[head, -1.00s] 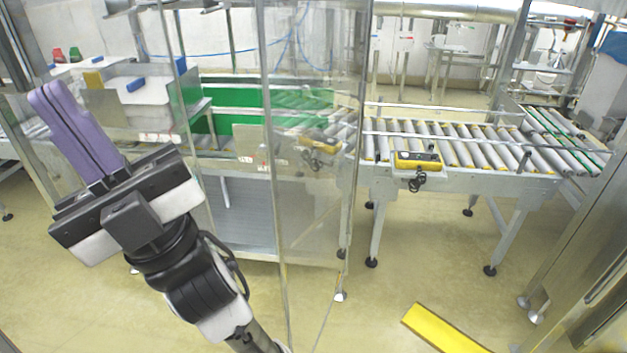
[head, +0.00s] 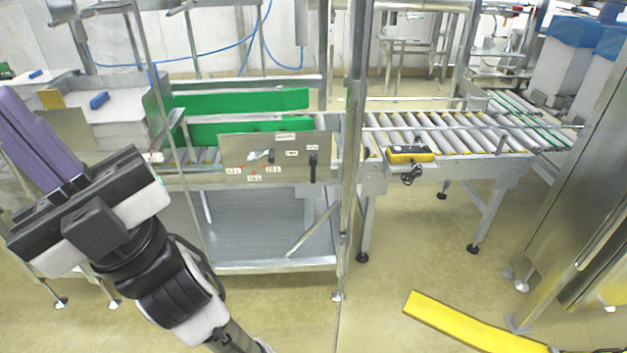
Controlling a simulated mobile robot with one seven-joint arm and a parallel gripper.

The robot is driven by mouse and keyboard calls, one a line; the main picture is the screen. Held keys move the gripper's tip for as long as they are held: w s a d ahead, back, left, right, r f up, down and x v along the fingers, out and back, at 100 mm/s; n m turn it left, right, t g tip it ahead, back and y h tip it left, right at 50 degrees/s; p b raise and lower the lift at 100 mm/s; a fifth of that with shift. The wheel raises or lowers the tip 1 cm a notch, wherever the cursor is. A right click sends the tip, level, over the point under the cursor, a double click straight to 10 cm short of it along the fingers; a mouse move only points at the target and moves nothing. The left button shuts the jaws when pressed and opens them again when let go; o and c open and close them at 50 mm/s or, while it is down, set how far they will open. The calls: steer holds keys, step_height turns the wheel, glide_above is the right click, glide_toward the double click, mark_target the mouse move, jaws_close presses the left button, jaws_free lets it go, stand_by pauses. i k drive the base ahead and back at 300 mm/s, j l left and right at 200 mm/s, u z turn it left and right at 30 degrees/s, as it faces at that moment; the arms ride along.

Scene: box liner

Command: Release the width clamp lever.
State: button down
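A grey metal control plate (head: 240,150) stands on the front of the machine frame, in the middle of the head view. It carries small white labels. A black upright handle (head: 313,168) is at its right side, and a smaller lever with a dark knob (head: 270,157) is near its middle. The label text is too small to tell which is the width clamp lever. My gripper (head: 12,112) is at the left, far from the plate and touching nothing. Its two purple fingers lie side by side, shut and empty, with the tips at the picture's left edge.
Metal posts (head: 354,150) stand at the right of the plate. Green side belts (head: 240,100) run behind it. A roller conveyor (head: 450,135) with a yellow control box (head: 409,154) is at the right. A yellow bar (head: 470,325) is low at front right. The floor between is clear.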

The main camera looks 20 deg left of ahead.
mark_target(312, 162)
steer(key=i+j, duration=0.1)
steer(key=j, duration=0.25)
steer(key=i+j+z, duration=0.15)
steer(key=j, duration=0.5)
steer(key=i+j+z, duration=0.15)
steer(key=i+j, duration=0.35)
steer(key=j, duration=0.15)
